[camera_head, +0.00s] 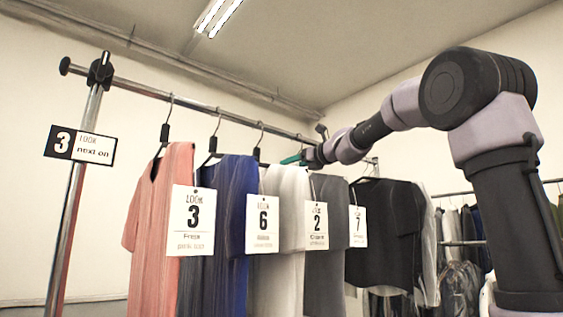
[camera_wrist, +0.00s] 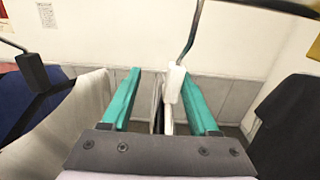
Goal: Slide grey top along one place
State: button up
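The grey top (camera_head: 328,190) hangs on the rail in the head view, between a white top (camera_head: 288,185) and a black top (camera_head: 385,215). My gripper (camera_head: 291,159) is at hanger height just under the rail, above the white and grey tops. In the wrist view its teal fingers (camera_wrist: 160,74) are spread apart. A pale hanger neck (camera_wrist: 174,84) with a metal hook stands between them, close to the right finger. The garment under that hanger is mostly hidden by my gripper, so I cannot tell whether it is the grey top.
The metal rail (camera_head: 225,113) also carries a pink top (camera_head: 150,215) and a blue top (camera_head: 232,190) on the left. Numbered tags hang along the row. A sign (camera_head: 80,146) reading "3 LOOK next on" is on the left post. Another clothes rack stands behind at right.

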jog(key=s+a+v, duration=0.1)
jog(key=a+v, duration=0.1)
jog(key=v, duration=1.1)
jog(key=shift+s, duration=0.3)
dwell(0.9)
dwell(0.5)
